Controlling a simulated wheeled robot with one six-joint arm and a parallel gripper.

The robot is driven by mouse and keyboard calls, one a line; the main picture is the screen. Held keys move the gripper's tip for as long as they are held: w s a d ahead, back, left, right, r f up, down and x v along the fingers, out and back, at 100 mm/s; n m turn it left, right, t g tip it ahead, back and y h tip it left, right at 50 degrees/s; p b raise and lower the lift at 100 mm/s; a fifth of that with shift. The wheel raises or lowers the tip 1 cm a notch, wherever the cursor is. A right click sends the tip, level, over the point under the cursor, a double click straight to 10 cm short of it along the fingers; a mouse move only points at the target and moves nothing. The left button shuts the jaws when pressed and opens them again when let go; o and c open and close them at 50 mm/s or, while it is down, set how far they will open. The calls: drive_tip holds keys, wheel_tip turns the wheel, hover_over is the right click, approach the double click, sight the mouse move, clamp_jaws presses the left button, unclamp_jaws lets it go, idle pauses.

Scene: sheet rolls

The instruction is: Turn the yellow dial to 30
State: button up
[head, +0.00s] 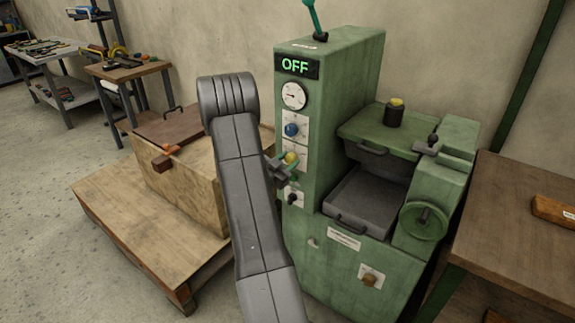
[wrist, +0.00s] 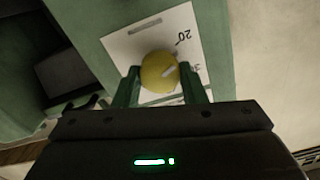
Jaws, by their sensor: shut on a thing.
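The yellow dial (head: 291,157) is on the front panel of the green machine (head: 330,100). In the wrist view the dial (wrist: 157,70) sits on a white plate. A "20" shows up and right of it, and a partly hidden number starting with 3 shows at its right. A pale line on the dial points right and slightly up, between these two marks. My gripper (wrist: 159,84) is shut on the dial, one green finger on each side. In the head view my gripper (head: 284,166) reaches the dial from the left, and my arm hides part of the panel's surroundings.
A blue dial (head: 291,130) sits above the yellow one and a black knob (head: 292,199) below. The display (head: 297,67) reads OFF. A wooden crate (head: 185,170) stands left of my arm, and a wooden table (head: 515,205) stands at the right.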

drive_tip(key=m+b, duration=0.1)
drive_tip(key=b, duration=0.1)
drive_tip(key=m+b, duration=0.1)
drive_tip(key=b, duration=0.1)
drive_tip(key=shift+f, duration=0.4)
drive_tip(key=m+b, duration=0.3)
drive_tip(key=b, duration=0.2)
drive_tip(key=shift+m+b, duration=0.3)
drive_tip(key=shift+m, duration=0.1)
drive_tip(key=m+b, duration=0.2)
drive_tip(key=b, duration=0.1)
drive_tip(key=m+b, duration=0.2)
drive_tip(key=shift+r+m+b, duration=0.2)
drive_tip(key=shift+m+b, duration=0.2)
drive_tip(key=shift+r, duration=0.1)
drive_tip(key=o, duration=1)
drive_tip(key=v, duration=1.3)
drive_tip(key=shift+s+a+p, duration=0.2)
drive_tip(key=shift+s+p, duration=0.15)
drive_tip(key=shift+s, duration=0.05)
